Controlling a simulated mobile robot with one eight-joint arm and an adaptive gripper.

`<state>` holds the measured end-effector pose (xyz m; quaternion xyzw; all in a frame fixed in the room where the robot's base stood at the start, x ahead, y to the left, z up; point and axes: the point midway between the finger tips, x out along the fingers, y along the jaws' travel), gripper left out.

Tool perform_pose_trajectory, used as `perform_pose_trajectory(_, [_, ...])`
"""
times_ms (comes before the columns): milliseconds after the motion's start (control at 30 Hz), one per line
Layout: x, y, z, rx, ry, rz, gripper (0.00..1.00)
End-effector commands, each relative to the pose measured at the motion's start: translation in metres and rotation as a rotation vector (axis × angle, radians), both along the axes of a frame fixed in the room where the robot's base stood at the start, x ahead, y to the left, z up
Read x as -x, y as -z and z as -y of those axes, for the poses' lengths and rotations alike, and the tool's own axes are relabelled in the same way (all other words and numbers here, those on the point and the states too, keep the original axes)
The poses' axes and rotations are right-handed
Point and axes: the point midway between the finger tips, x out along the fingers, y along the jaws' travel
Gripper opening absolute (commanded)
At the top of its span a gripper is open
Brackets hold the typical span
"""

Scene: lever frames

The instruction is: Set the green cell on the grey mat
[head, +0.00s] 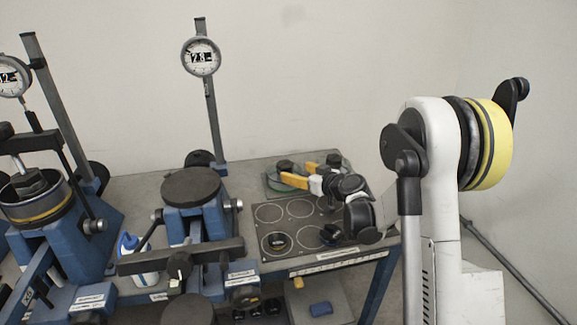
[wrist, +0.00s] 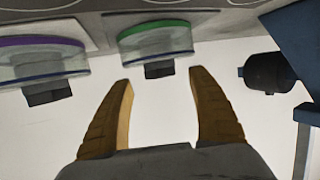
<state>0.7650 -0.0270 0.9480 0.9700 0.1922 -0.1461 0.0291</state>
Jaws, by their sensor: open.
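The green cell, a clear round dish with a green rim and dark knob, shows in the wrist view (wrist: 155,42), where the scene appears upside down. In the head view its green edge (head: 281,189) shows partly behind my gripper (head: 297,174). My gripper has yellow fingers, spread apart with nothing between them. In the wrist view the fingertips (wrist: 162,78) lie close to the green cell's knob, with no clear contact. A flat grey mat (head: 270,192) lies under the green rim at the table's back; I cannot tell whether the cell rests fully on it.
A purple-rimmed cell (wrist: 40,62) stands beside the green one. A blue lever frame (head: 194,220) with a tall dial gauge (head: 201,57) stands left.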

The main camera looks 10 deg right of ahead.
Motion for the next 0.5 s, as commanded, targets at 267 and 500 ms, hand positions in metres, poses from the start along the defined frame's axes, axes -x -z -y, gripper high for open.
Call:
perform_pose_trajectory(267, [0.037,-0.013,0.015,0.000,0.001,0.000,0.69])
perform_pose_trajectory(500, [0.069,-0.045,-0.006,0.001,-0.010,-0.093,0.69])
